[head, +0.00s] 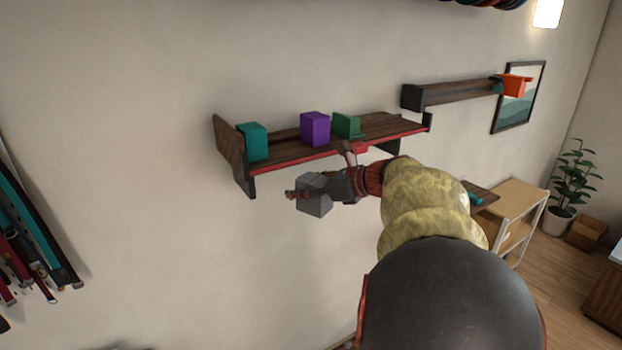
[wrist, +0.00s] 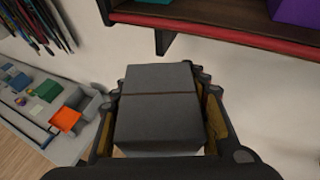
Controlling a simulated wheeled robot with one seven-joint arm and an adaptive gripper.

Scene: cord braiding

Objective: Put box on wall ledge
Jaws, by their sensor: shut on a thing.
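My gripper (head: 300,193) is shut on a grey box (head: 315,197), in front of and below the wall ledge (head: 284,154). The wrist view shows the grey box (wrist: 158,115) between the two fingers, with the ledge's red front edge (wrist: 215,32) above it to the right. The ledge is dark wood with a red front strip and end brackets. On it stand a teal box (head: 252,141) at the left, a purple box (head: 315,128) in the middle and a green box (head: 346,125) to its right. My arm hides part of the ledge's right underside.
A second, narrower shelf (head: 455,93) is on the wall at right, with an orange box (head: 515,85) at its far end. Cords (head: 30,235) hang at left. Bare ledge shows between the teal and purple boxes. The wrist view shows a worktop with an orange tray (wrist: 66,118).

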